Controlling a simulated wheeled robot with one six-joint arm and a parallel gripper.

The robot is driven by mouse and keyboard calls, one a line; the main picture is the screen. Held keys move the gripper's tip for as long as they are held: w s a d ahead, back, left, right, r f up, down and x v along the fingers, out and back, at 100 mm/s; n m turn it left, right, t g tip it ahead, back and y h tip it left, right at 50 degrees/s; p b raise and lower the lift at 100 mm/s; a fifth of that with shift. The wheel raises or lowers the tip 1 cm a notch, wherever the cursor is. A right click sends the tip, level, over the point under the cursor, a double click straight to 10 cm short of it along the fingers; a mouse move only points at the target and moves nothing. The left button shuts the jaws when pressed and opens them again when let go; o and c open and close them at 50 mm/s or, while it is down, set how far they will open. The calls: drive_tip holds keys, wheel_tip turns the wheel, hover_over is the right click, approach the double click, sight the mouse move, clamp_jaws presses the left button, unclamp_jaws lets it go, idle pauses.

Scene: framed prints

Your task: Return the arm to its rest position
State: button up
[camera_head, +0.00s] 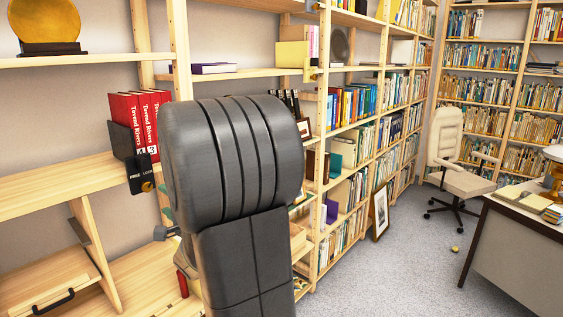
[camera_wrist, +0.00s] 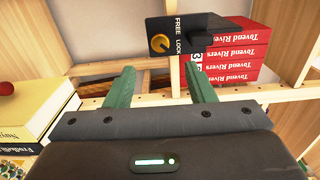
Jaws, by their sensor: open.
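My arm (camera_head: 235,165) is raised in the middle foreground of the head view, in front of the shelves. My gripper (camera_wrist: 160,80) shows in the wrist view with its two green fingers apart and nothing between them. In the head view it is mostly hidden behind the arm. A black holder (camera_head: 138,173) marked FREE and LOCK, with a gold knob, is at the shelf edge. It also shows in the wrist view (camera_wrist: 215,32), just beyond the fingertips. I cannot tell whether the fingers touch it.
Red books (camera_head: 146,120) stand beside the black holder on the wooden shelf. Bookcases (camera_head: 340,130) line the wall close to the arm. A framed print (camera_head: 380,212) leans at their foot. A chair (camera_head: 462,165) and a desk (camera_head: 520,235) stand right; carpet (camera_head: 400,270) between is mostly clear.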

sight(148, 188)
drive_tip(key=p+x, duration=0.2)
drive_tip(key=x, duration=0.7)
drive_tip(key=shift+w+a+r, duration=0.1)
drive_tip(key=shift+a, duration=0.15)
drive_tip(key=shift+w+a, duration=0.2)
drive_tip(key=shift+a, duration=0.05)
drive_tip(key=n, duration=0.3)
drive_tip(key=shift+s+d+b, duration=0.1)
drive_tip(key=shift+d+b, duration=0.05)
drive_tip(key=shift+b, duration=0.25)
drive_tip(key=shift+f+n+b, duration=0.2)
drive_tip(key=shift+n+b, duration=0.1)
drive_tip(key=shift+n, duration=0.5)
drive_tip(key=n+b, duration=0.1)
drive_tip(key=n, duration=0.4)
drive_tip(key=shift+b, duration=0.4)
drive_tip(key=n+b, duration=0.3)
drive_tip(key=n, duration=0.3)
drive_tip(key=shift+n, duration=1.2)
